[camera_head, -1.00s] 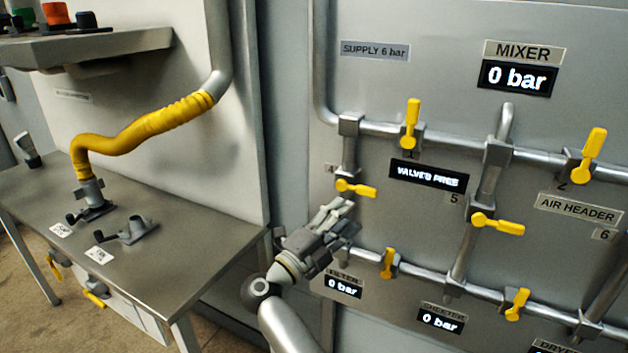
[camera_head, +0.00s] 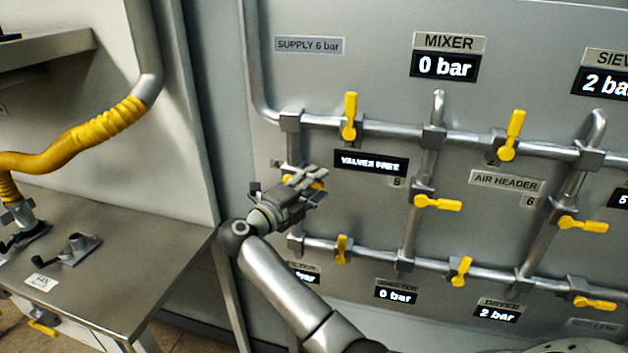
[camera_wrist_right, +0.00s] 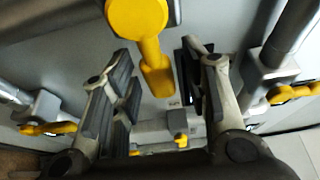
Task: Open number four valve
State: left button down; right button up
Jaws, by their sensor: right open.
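The number four valve sits on the leftmost vertical pipe, beside a small plate (camera_head: 276,163) that is partly covered. Its yellow handle (camera_head: 318,184) is mostly hidden behind my right gripper (camera_head: 310,178) in the head view; only bits of yellow show. In the right wrist view a yellow handle (camera_wrist_right: 151,55) reaches from the top edge into the gap between the fingers of my right gripper (camera_wrist_right: 160,78). The fingers are apart, with space on both sides of the handle, so it is not gripped. My left gripper is not in view.
Other yellow valve handles are close: one above (camera_head: 350,117), one below (camera_head: 342,249) and valve five's (camera_head: 437,203) to the right. The MIXER display (camera_head: 445,66) reads 0 bar. A metal table (camera_head: 150,250) with a yellow hose (camera_head: 75,145) stands at the left.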

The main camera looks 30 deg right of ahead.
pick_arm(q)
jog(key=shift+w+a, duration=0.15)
pick_arm(e)
jog(key=shift+d, duration=0.2)
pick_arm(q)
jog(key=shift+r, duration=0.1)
pick_arm(e)
grip_shut()
